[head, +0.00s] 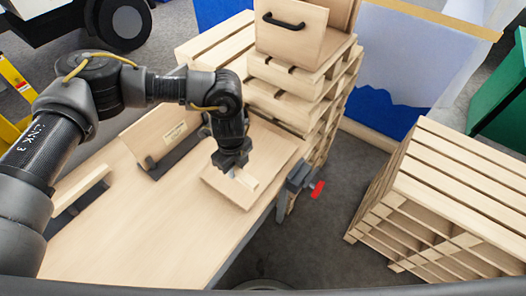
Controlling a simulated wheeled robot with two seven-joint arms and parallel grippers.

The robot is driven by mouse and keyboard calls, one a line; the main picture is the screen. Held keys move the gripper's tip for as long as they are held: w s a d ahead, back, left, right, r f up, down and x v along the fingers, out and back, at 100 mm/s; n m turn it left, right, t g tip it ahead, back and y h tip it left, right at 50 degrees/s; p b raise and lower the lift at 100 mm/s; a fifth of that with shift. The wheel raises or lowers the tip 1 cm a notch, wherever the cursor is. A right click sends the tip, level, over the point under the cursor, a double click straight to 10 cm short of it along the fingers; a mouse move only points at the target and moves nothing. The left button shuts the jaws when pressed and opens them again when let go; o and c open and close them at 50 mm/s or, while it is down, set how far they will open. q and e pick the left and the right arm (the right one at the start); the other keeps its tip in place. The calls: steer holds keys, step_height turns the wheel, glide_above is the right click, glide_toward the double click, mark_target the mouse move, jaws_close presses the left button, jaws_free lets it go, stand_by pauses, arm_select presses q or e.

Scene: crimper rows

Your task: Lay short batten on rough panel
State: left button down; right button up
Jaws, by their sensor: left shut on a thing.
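The short batten (246,181) is a small pale wooden piece under my left gripper (236,170). My left gripper points down and is shut on it. The rough panel (229,191) is a flat pale wooden board near the right end of the workbench, below the gripper. The batten is over the panel; I cannot tell whether it touches it. The gripper hides part of the batten and panel. My right gripper is not in view.
The workbench (140,240) is clear at its front. A labelled board (160,138) stands in a dark holder; another wooden piece (78,188) is at left. Pallet stacks (465,165) stand right and behind.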

mark_target(262, 179)
arm_select(q)
steer(key=w+d+r+n+p, duration=0.1)
steer(key=d+r+n, duration=0.3)
steer(key=n, duration=1.4)
steer(key=shift+w+d+n+p, duration=0.35)
steer(key=shift+d+p, duration=0.25)
steer(key=shift+d, duration=1.45)
steer(key=shift+s+r, duration=0.1)
steer(key=shift+s+a+f+b, duration=0.1)
steer(key=shift+f+b, duration=2.3)
steer(key=shift+f, duration=2.5)
steer(key=c, duration=1.1)
jaws_free()
step_height(262, 179, up, 11)
steer(key=b, duration=0.1)
steer(key=shift+b, duration=0.4)
